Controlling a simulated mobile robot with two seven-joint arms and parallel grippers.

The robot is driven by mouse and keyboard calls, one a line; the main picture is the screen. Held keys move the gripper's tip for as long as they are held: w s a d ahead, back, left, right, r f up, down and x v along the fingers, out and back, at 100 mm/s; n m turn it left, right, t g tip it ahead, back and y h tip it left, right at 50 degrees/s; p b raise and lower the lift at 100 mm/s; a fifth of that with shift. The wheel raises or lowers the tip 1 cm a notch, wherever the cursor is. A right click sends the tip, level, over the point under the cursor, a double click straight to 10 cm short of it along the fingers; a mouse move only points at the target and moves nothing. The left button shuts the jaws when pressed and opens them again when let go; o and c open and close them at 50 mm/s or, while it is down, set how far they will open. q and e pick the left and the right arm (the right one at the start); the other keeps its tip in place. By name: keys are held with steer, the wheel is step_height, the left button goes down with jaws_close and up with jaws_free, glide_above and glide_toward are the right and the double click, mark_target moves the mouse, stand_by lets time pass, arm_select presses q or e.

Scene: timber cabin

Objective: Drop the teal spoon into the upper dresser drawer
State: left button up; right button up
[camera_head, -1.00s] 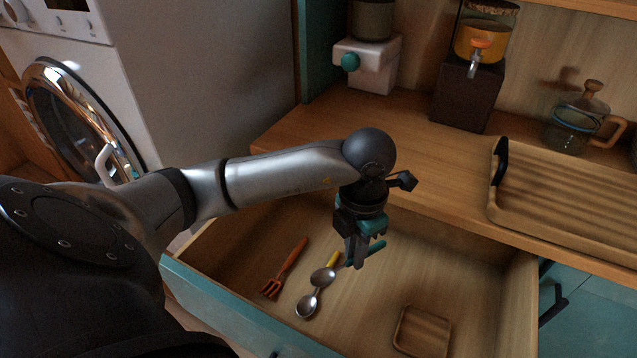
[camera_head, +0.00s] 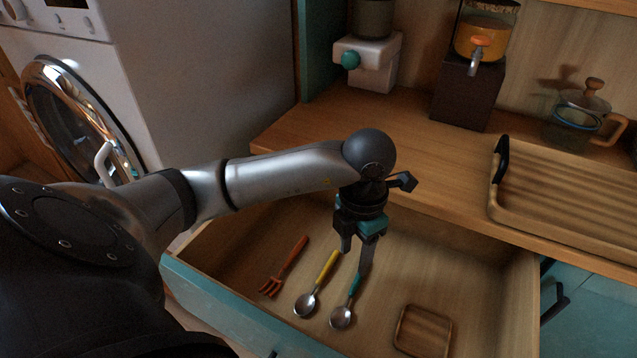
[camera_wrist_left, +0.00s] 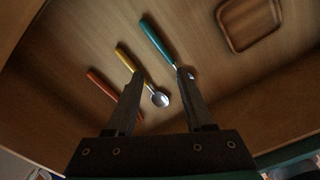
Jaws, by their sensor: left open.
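The teal spoon (camera_head: 345,306) lies in the open dresser drawer (camera_head: 234,310), its metal bowl toward the drawer front. My left gripper (camera_head: 356,262) is open and empty above it, near its teal handle. In the left wrist view, the teal spoon (camera_wrist_left: 158,43) lies below the right finger of my left gripper (camera_wrist_left: 158,85), which partly hides its bowl. The spoon is apart from the fingers. My right gripper is not in view.
In the drawer, a yellow-handled spoon (camera_head: 318,285) and an orange fork (camera_head: 284,267) lie left of the teal spoon. A small wooden tray (camera_head: 423,331) lies to its right. The countertop (camera_head: 300,125) overhangs the drawer's back.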

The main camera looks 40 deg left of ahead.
arm_select(q)
steer(key=shift+r, duration=0.1)
step_height(320, 180, up, 15)
steer(key=p, duration=0.5)
arm_select(e)
steer(key=s+d+f, duration=0.2)
steer(key=s+d, duration=0.2)
steer(key=s, duration=0.4)
steer(key=shift+d, duration=0.25)
